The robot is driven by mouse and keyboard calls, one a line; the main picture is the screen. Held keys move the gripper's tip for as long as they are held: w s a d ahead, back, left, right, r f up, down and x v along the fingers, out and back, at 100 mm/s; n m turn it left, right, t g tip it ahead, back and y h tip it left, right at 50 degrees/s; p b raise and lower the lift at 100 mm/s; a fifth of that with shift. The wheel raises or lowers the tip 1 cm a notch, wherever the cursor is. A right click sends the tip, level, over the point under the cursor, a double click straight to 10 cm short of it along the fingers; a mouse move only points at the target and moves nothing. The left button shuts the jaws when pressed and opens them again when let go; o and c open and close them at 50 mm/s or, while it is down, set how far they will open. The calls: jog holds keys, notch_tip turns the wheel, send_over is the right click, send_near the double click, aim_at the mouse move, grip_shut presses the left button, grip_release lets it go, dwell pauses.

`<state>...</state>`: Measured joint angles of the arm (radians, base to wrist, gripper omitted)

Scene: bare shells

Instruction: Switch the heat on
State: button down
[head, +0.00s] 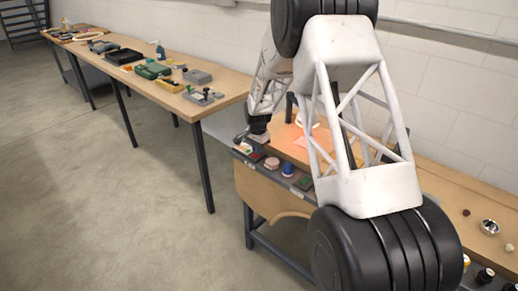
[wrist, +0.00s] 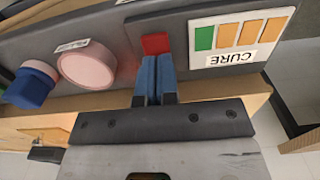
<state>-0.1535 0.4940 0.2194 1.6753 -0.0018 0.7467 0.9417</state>
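A red square switch (wrist: 155,44) sits on a dark control panel (wrist: 120,38) in the wrist view. Beside it is a white card (wrist: 232,57) marked CURE, with one green bar and several orange bars. My gripper (wrist: 157,62) has its blue fingers together, with nothing seen between them. The fingertips overlap the near edge of the red switch; I cannot tell whether they touch it. In the head view my gripper (head: 248,148) is over the left end of the panel, and hides the switch there.
A pink round button (wrist: 87,68) and a blue knob (wrist: 31,85) stand left of the switch in the wrist view. An orange-pink patch (head: 308,143) shows on the bench behind the panel. A long wooden table (head: 140,75) holds several tools; the floor is clear.

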jog(key=shift+s+a+f, duration=0.25)
jog(key=shift+s+f, duration=0.25)
jog(key=shift+f, duration=0.15)
notch_tip(320, 180, up, 15)
jog(key=shift+w+r, duration=0.15)
jog(key=shift+w, duration=0.25)
jog(key=shift+d, duration=0.1)
